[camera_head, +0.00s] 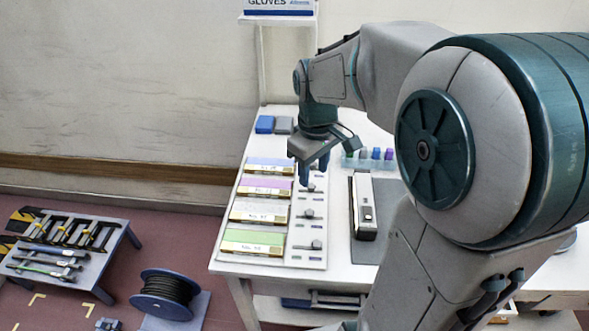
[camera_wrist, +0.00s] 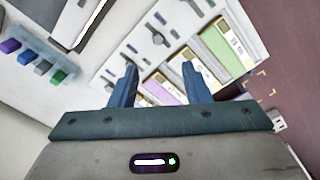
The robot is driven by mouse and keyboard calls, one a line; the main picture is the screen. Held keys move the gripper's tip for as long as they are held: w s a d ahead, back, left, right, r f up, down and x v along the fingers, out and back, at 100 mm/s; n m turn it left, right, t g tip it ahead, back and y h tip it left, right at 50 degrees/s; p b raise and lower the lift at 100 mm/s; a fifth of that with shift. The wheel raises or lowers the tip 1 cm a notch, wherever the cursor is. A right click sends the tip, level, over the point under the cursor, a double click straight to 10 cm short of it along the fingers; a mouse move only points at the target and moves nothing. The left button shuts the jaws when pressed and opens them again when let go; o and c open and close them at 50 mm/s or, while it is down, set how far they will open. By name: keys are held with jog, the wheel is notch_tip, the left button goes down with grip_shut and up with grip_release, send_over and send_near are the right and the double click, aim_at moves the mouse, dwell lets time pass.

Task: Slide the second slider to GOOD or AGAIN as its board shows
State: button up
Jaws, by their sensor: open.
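A white panel (camera_head: 283,262) on the table carries a column of boards: blue-topped (camera_head: 270,164), purple (camera_head: 265,187), pale beige (camera_head: 260,211) and green (camera_head: 252,240). Grey sliders sit to their right, beside the purple board (camera_head: 312,188), the beige board (camera_head: 308,214) and the green board (camera_head: 314,245). The slider by the blue board is hidden behind my gripper. My gripper (camera_head: 311,174) is open and points down over the far end of the slider column. In the wrist view its fingers (camera_wrist: 160,78) are apart, with the purple board (camera_wrist: 166,89) beyond them. The board lettering is too small to read.
A dark mat with a white-and-black device (camera_head: 363,205) lies right of the panel. A clear rack of coloured blocks (camera_head: 368,160) stands behind it. Blue and grey blocks (camera_head: 265,124) lie at the far left. A tool bench (camera_head: 65,262) and cable reel (camera_head: 166,290) stand left.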

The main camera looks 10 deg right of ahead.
aim_at(310, 212)
jog(key=shift+n, duration=0.4)
jog(key=f, duration=0.5)
jog(key=w+f, duration=0.1)
jog(key=f, duration=0.9)
jog(key=shift+w+f, duration=0.1)
jog(key=shift+w, duration=0.2)
grip_shut()
